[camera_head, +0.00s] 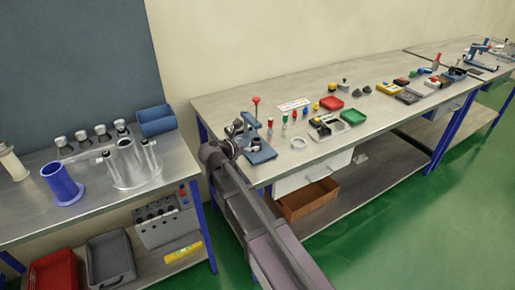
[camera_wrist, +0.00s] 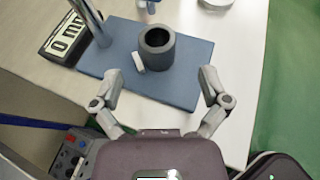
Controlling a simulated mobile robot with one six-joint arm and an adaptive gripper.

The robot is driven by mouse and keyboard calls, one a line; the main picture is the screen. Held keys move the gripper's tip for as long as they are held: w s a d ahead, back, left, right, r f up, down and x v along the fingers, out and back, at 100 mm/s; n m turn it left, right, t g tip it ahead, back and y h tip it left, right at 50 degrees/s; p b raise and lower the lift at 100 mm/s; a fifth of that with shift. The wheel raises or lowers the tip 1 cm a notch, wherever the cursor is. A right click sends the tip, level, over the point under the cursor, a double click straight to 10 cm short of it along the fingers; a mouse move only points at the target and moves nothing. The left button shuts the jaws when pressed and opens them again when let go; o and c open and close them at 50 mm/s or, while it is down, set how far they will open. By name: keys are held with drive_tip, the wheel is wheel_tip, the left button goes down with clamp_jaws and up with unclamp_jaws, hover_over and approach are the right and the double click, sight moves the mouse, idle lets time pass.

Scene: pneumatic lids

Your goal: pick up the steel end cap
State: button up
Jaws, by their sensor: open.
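I cannot tell for certain which thing is the steel end cap. In the wrist view, a dark grey hollow cylinder (camera_wrist: 165,62) stands upright on a blue base plate (camera_wrist: 187,90). A small pale piece (camera_wrist: 138,63) stands against its left side. My gripper (camera_wrist: 161,76) is open and empty, its fingers spread to either side in front of the cylinder and apart from it. In the head view, my gripper (camera_head: 238,132) is at the left end of the long bench, by the blue press base (camera_head: 262,155), and partly hides what stands there.
A steel column (camera_wrist: 92,20) and a digital display (camera_wrist: 67,36) stand left of the cylinder. The red-knobbed press (camera_head: 256,112) is close to my gripper. A white ring (camera_head: 318,168) and small parts lie to the right. The left bench holds a blue flanged tube (camera_head: 62,183).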

sight(254, 142)
drive_tip(key=shift+w+d+f, duration=0.2)
drive_tip(key=shift+w+d, duration=0.15)
drive_tip(key=shift+w, duration=0.15)
drive_tip(key=b+x, duration=0.2)
drive_tip(key=x, duration=0.2)
drive_tip(key=shift+w+a+f, duration=0.15)
drive_tip(key=shift+w, duration=0.05)
drive_tip(key=shift+w+d+f, duration=0.1)
drive_tip(key=shift+w+d, duration=0.2)
drive_tip(key=shift+w, duration=0.05)
clamp_jaws()
idle(0.4)
